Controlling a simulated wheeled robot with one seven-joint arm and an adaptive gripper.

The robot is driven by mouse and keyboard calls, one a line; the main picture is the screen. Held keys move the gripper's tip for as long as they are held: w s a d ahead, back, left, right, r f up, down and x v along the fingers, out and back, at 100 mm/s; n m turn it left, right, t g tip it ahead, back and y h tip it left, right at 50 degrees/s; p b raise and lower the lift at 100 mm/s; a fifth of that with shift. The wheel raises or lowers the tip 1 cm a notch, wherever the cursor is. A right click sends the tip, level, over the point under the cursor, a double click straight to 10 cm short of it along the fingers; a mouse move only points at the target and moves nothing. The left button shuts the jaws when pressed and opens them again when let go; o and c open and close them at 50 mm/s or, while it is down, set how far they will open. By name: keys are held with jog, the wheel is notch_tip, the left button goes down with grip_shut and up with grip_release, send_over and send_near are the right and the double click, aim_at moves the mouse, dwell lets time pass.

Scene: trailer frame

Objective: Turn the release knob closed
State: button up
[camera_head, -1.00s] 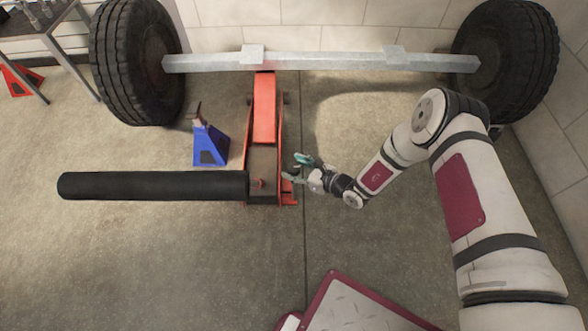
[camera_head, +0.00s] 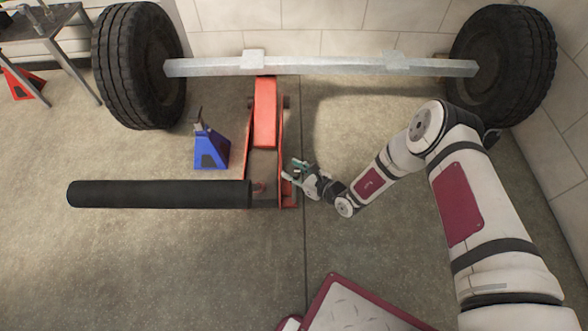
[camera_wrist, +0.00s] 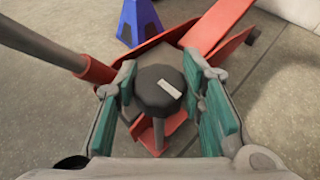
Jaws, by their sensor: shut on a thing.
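The release knob (camera_wrist: 158,97) is a dark round knob with a pale mark on its top, at the rear of the red floor jack. In the wrist view it sits between the two teal-padded fingers of my gripper (camera_wrist: 160,99), which is shut on it. In the head view my gripper (camera_head: 297,172) is at the right side of the jack's rear end and hides the knob. The red jack (camera_head: 265,112) stands on the floor with its front under the trailer axle. Its black handle (camera_head: 160,194) reaches out to the left.
The grey axle beam (camera_head: 320,66) spans two tyres, one at the left (camera_head: 135,65) and one at the right (camera_head: 505,65). A blue jack stand (camera_head: 211,148) is left of the jack. Floor is clear below the handle.

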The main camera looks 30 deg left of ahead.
dwell(0.3)
jog(key=o, duration=1.1)
jog(key=v, duration=1.2)
jog(key=shift+s, duration=0.2)
